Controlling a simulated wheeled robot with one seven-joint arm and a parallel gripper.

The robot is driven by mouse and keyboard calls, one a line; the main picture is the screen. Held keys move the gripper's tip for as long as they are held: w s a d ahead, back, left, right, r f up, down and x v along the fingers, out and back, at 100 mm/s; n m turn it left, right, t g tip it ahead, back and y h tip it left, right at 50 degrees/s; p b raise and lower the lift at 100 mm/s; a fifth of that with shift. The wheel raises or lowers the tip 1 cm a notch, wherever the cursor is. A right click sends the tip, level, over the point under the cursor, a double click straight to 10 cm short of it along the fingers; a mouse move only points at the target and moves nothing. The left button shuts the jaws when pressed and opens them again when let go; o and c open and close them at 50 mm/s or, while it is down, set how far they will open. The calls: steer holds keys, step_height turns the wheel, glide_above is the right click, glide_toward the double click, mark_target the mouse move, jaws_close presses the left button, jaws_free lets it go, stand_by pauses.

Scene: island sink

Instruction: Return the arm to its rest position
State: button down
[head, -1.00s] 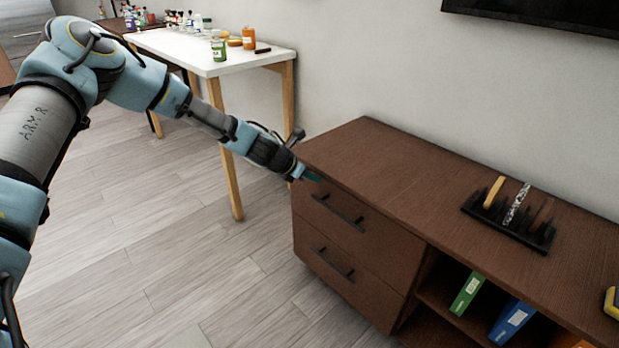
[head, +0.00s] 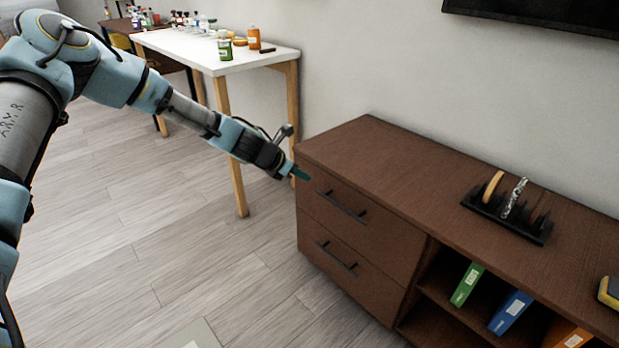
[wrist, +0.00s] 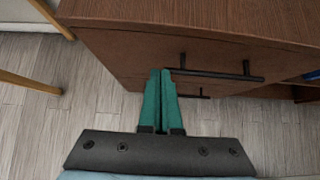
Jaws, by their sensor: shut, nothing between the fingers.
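My gripper (head: 300,174) is at the end of my outstretched arm, in front of the upper left corner of the brown cabinet (head: 390,160). Its green fingers are together and hold nothing, which also shows in the wrist view (wrist: 160,100). In the wrist view the fingertips appear just left of the end of the upper drawer handle (wrist: 215,74); I cannot tell whether they touch the drawer front. Both cabinet drawers look shut.
A white table (head: 215,55) with several bottles stands at the back left. On the cabinet top are a black rack (head: 510,218) and a yellow object (head: 609,292). Green and blue binders (head: 511,313) stand in its open shelf. The floor (head: 150,240) left of the cabinet is clear.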

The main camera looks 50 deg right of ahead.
steer(key=v, duration=0.7)
steer(key=shift+a, duration=0.3)
steer(key=shift+r, duration=0.15)
steer(key=w+a+r+m+t+y, duration=0.1)
steer(key=w+a+m+y, duration=0.2)
steer(key=a, duration=0.6)
steer(key=w+a+r+m, duration=0.2)
steer(key=a+m, duration=0.3)
steer(key=a, duration=0.4)
steer(key=w+a+r+m+t+y, duration=0.1)
steer(key=w+a+m+y, duration=0.15)
steer(key=a, duration=0.65)
steer(key=s+a+r+m+y, duration=0.1)
steer(key=s+a+r+m, duration=0.15)
steer(key=a, duration=0.55)
steer(key=s+a+r+m+y, duration=0.1)
steer(key=s+a+r+m, duration=0.15)
steer(key=a, duration=0.65)
steer(key=s+a+r+m+y, duration=0.1)
steer(key=s+a+r+m, duration=0.15)
steer(key=a, duration=0.55)
step_height(320, 180, up, 15)
steer(key=p, duration=1.4)
steer(key=shift+w+a, duration=0.3)
steer(key=shift+w, duration=0.15)
